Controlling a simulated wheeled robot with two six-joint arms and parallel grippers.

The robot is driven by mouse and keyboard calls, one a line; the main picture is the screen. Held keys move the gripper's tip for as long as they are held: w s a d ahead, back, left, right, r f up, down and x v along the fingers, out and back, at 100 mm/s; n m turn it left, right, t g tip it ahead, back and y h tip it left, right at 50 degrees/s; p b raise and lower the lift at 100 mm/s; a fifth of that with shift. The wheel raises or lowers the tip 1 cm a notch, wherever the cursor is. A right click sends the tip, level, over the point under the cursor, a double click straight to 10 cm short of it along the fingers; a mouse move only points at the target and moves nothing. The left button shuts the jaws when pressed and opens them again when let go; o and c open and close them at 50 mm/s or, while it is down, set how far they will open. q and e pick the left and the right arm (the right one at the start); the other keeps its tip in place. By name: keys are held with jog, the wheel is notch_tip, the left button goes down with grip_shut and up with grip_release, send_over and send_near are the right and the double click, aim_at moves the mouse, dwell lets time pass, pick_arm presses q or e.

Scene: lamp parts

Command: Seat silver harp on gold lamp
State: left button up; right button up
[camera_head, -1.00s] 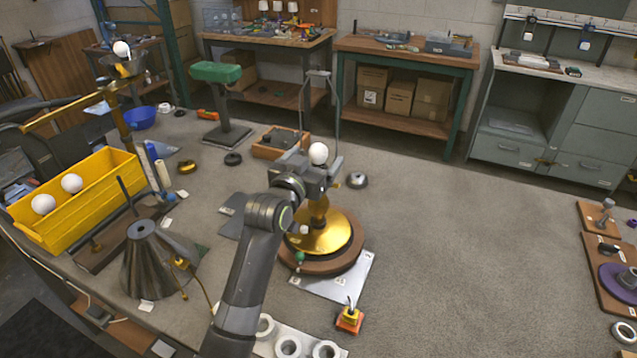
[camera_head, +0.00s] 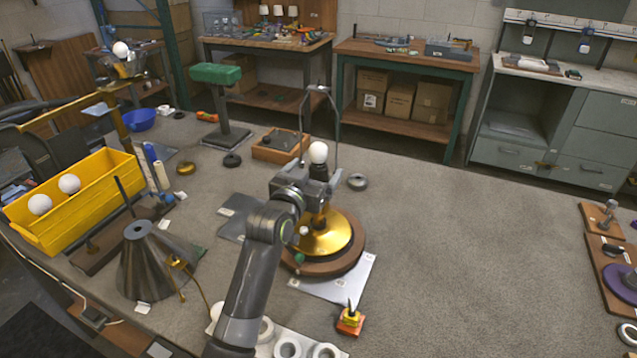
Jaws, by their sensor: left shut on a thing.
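The gold lamp (camera_head: 325,238) stands upright on a round brown wooden base, with a white bulb (camera_head: 318,152) at its top. The silver harp (camera_head: 335,112) is a tall wire loop that stands upright around the bulb, its top well above it. My left gripper (camera_head: 316,184) is at the lamp's neck, below the bulb, and is shut on the harp near its lower end. The gripper hides the harp's lower ends and part of the neck, so I cannot tell whether the harp touches its seat. My right gripper is not in view.
A silver sheet (camera_head: 335,285) lies under the lamp base. A small orange-and-yellow object (camera_head: 350,320) and white rings (camera_head: 288,347) lie in front. A metal cone shade (camera_head: 150,262) and a yellow bin (camera_head: 80,205) stand at left.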

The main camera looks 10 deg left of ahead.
pick_arm(q)
jog(key=shift+f+b, duration=0.35)
jog(key=shift+f, duration=0.35)
dwell(0.5)
jog(key=shift+f, duration=0.55)
dwell(1.4)
jog(key=o, duration=0.9)
